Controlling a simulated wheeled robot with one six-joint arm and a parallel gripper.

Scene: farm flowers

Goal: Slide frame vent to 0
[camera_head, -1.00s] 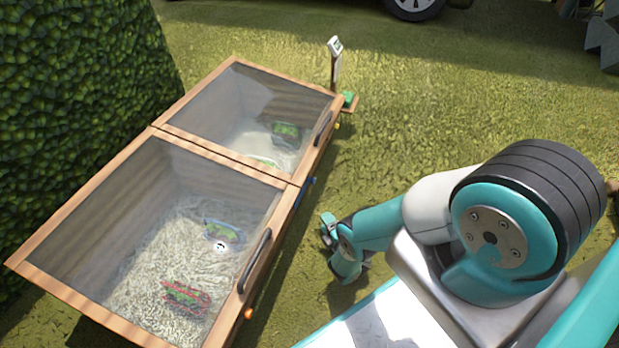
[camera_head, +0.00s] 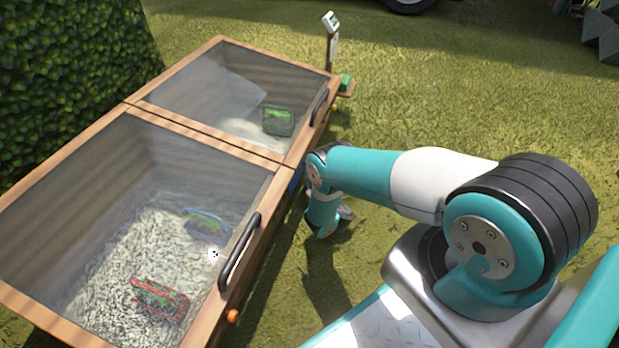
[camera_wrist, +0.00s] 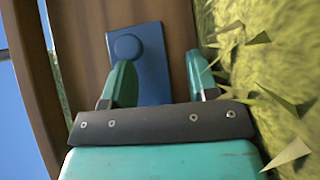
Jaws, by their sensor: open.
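The frame vent appears to be the blue plate with a round knob (camera_wrist: 127,47) on the wooden side wall in the wrist view. In the head view, a small blue part (camera_head: 296,178) shows on the front wall of the cold frame (camera_head: 268,215), near where the two lids meet, partly hidden by my arm. My gripper (camera_wrist: 160,68) is open and empty. Its left finger overlaps the plate just below the knob; its right finger is right of the plate, near the wall's edge. Whether either finger touches the plate, I cannot tell. The gripper's fingers are not clear in the head view.
Two glazed lids with black handles (camera_head: 240,252) cover the frame. An orange knob (camera_head: 232,316) sticks out below the near handle. Planted trays (camera_head: 278,121) lie inside. A hedge (camera_head: 70,70) stands behind. A signpost (camera_head: 331,40) stands at the far end. Grass to the right is open.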

